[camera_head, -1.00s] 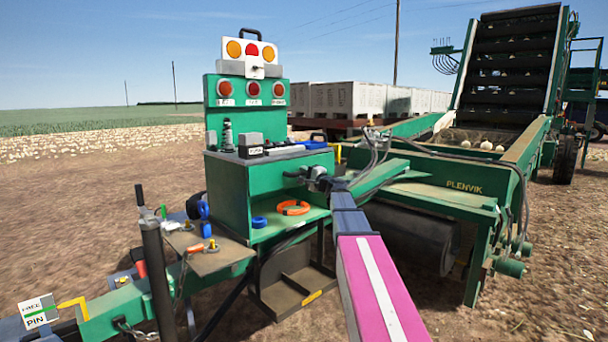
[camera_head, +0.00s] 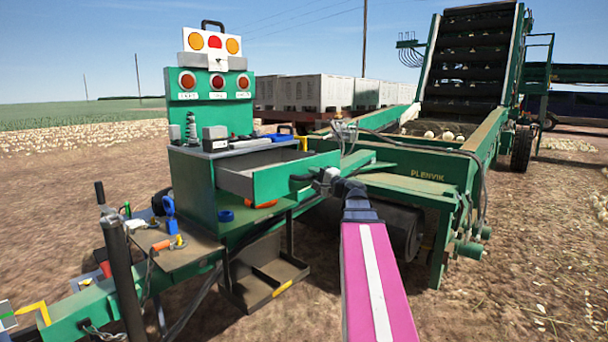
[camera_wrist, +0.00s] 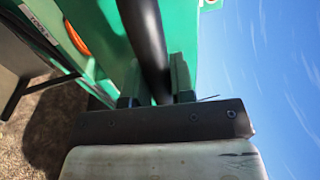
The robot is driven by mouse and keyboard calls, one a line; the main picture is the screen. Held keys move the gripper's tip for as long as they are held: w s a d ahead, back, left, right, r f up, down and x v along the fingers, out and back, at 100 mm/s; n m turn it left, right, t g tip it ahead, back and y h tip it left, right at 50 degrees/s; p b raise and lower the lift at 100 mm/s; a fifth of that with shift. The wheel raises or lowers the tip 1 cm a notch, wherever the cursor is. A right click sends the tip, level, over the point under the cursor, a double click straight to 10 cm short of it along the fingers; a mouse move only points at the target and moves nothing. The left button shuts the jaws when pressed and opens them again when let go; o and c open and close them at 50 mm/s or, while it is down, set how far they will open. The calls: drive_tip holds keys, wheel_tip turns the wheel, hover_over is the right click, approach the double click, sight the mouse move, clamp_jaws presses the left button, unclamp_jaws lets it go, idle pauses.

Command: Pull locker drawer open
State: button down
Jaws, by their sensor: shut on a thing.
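The green locker drawer (camera_head: 290,176) stands well out of the green locker (camera_head: 192,190) in the head view, and its grey interior shows. Its black bar handle (camera_head: 302,178) is on the front face. My gripper (camera_head: 324,178) is at the right end of this handle, at the end of my pink arm. In the wrist view the dark handle (camera_wrist: 146,45) runs between the fingers of my gripper (camera_wrist: 155,88), which is shut on it. The green drawer front (camera_wrist: 110,35) lies beyond the fingers.
Small tools and boxes stand on the locker's top (camera_head: 235,147). An orange ring (camera_head: 262,204) and a blue roll (camera_head: 226,215) lie below the drawer. The green conveyor frame (camera_head: 430,175) stands close on the right. Bare soil lies in front.

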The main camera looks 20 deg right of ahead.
drive_tip(key=shift+s+d, duration=0.35)
drive_tip(key=shift+s, duration=0.2)
drive_tip(key=c, duration=1)
unclamp_jaws()
drive_tip(key=v, duration=1)
drive_tip(key=shift+s+d+f, duration=0.1)
drive_tip(key=shift+s+d, duration=0.15)
drive_tip(key=shift+s, duration=0.1)
